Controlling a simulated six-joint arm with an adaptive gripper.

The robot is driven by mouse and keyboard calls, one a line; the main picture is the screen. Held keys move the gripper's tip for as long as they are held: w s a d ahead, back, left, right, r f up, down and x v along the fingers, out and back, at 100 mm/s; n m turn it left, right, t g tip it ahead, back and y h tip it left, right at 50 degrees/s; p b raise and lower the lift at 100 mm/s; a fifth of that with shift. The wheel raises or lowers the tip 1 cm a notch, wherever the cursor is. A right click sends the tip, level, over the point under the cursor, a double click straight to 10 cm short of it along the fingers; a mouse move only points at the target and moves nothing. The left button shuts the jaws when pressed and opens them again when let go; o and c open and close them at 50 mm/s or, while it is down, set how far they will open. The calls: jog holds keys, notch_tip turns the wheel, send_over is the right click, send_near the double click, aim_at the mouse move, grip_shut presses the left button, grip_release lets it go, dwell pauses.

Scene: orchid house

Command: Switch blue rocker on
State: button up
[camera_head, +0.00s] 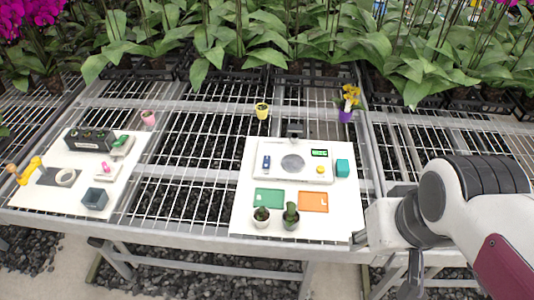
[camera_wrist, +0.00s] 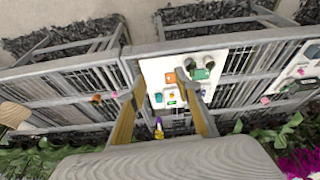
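The blue rocker (camera_head: 266,162) is a small upright blue piece at the left end of a pale grey panel (camera_head: 292,176) on a white board. The panel also carries a round grey disc (camera_head: 292,163), a green display (camera_head: 319,153) and a yellow button (camera_head: 320,170). Which way the rocker is tipped is too small to tell. My gripper (camera_wrist: 166,90) shows only in the wrist view, its two fingers wide apart with nothing between them. It is well away from the panel, which appears small beyond the fingers. The rocker cannot be made out there.
A teal cube (camera_head: 342,167) stands right of the panel. Green (camera_head: 269,198) and orange (camera_head: 313,202) mats and two potted cacti (camera_head: 290,217) are in front. A second board (camera_head: 40,196) with several items is at left. Slatted bench lies between.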

jog(key=w+a+f+n+g, duration=0.1)
jog(key=w+a+f, duration=0.3)
jog(key=w, duration=0.4)
jog(key=w+a+f+n+g, duration=0.1)
jog(key=w+a+f, duration=0.3)
jog(key=w, duration=0.5)
jog(key=m+t, duration=0.2)
jog(key=t, duration=0.1)
send_near(267, 158)
jog(key=shift+r, duration=0.25)
jog(key=shift+w+a+m, duration=0.1)
jog(key=shift+w+m, duration=0.05)
jog(key=shift+m, duration=0.25)
jog(key=shift+x, duration=3.85)
